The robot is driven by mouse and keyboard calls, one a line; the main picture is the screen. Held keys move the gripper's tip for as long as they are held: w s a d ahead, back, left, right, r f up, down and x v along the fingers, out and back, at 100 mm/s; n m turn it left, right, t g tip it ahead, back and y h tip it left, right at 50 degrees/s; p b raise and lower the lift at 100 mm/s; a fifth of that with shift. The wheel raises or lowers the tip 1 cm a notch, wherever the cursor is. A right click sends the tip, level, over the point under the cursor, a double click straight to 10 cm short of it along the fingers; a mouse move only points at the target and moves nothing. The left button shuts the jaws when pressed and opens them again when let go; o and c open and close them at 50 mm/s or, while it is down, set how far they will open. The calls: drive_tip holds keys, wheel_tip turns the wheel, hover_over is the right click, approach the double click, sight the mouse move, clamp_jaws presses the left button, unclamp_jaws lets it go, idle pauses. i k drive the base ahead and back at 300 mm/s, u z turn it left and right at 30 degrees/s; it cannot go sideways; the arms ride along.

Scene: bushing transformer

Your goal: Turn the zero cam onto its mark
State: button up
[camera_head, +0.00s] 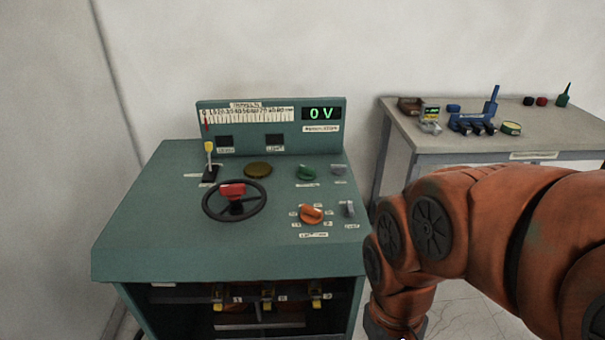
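The green control console (150,245) stands at left centre, with a handwheel (262,205) with a red hub, a round brass disc (257,170), a green knob (306,173), an orange knob (311,214) and two small grey knobs (339,170) on its sloped top. I cannot tell which part is the zero cam, and its mark is too small to make out. The back panel has a scale (250,115) with a red pointer at its left end and a display (321,114) reading 0 V. My gripper is not in view; my orange arm shows at the right.
A yellow-topped lever (209,160) stands upright at the console's left. Several yellow clips (267,298) show in the open bay below. A grey workbench (480,143) at back right holds tools and small boxes. My arm covers the floor at right.

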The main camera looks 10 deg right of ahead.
sight(304, 173)
drive_tip(key=u, duration=0.55)
drive_tip(key=k, duration=0.15)
drive_tip(key=z, duration=0.9)
drive_tip(key=i, duration=0.5)
drive_tip(key=u, duration=1.25)
